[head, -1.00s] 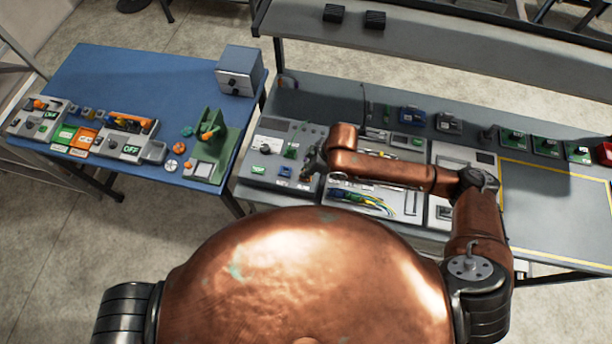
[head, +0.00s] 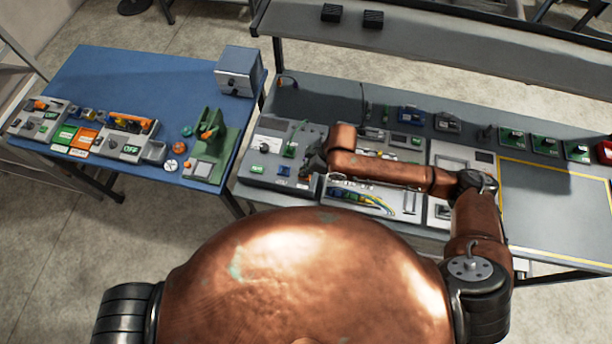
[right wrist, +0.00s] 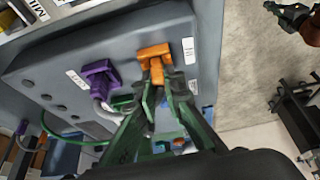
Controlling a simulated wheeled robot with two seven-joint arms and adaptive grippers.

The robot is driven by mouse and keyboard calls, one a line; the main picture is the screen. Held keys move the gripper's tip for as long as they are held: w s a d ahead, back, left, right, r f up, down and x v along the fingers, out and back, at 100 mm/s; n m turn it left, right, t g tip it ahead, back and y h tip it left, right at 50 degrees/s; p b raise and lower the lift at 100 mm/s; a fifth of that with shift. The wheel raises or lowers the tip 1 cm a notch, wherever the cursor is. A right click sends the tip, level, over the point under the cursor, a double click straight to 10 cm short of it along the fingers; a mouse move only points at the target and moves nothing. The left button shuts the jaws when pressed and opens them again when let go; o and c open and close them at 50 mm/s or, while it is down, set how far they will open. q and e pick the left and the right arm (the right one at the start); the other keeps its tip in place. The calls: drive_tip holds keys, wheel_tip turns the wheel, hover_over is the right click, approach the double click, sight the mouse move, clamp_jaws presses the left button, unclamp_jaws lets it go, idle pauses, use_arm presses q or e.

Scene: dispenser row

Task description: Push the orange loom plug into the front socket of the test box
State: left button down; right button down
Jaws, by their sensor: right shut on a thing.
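The grey test box (head: 262,165) stands at the left end of the grey bench; its socket face (right wrist: 135,35) fills much of the right wrist view. The orange loom plug (right wrist: 156,72) is between the green fingertips of my right gripper (right wrist: 165,88), which is shut on it. The plug lines up with an orange part on the box face and appears to touch it; how deep it sits cannot be told. In the head view, my right gripper (head: 312,165) is at the box's right side, its fingertips hidden. What looks like my left gripper (right wrist: 290,14) shows only partly at the wrist view's top right corner.
A purple plug (right wrist: 100,80) with a grey cable sits beside the orange one on the box face. A green wire (right wrist: 65,138) runs below. A tray with coloured cables (head: 355,196) lies right of the box. A blue table (head: 150,75) stands to the left.

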drive_tip(key=c, duration=2)
unclamp_jaws()
drive_tip(key=shift+s+d+f, duration=0.15)
drive_tip(key=shift+s+f, duration=0.1)
drive_tip(key=shift+f, duration=0.2)
drive_tip(key=shift+s+d+f, duration=0.1)
drive_tip(key=shift+s+f, duration=0.15)
drive_tip(key=shift+f, duration=0.2)
drive_tip(key=shift+c, duration=0.2)
drive_tip(key=shift+o, duration=0.4)
drive_tip(key=shift+w+a+f, duration=0.15)
drive_tip(key=shift+w+a, duration=0.05)
drive_tip(key=shift+w, duration=0.15)
drive_tip(key=shift+d, duration=0.2)
drive_tip(key=o, duration=0.8)
drive_tip(key=shift+w+r, duration=0.1)
drive_tip(key=shift+r, duration=0.15)
drive_tip(key=shift+a+r, duration=0.1)
drive_tip(key=shift+a, duration=0.05)
drive_tip(key=shift+r, duration=0.1)
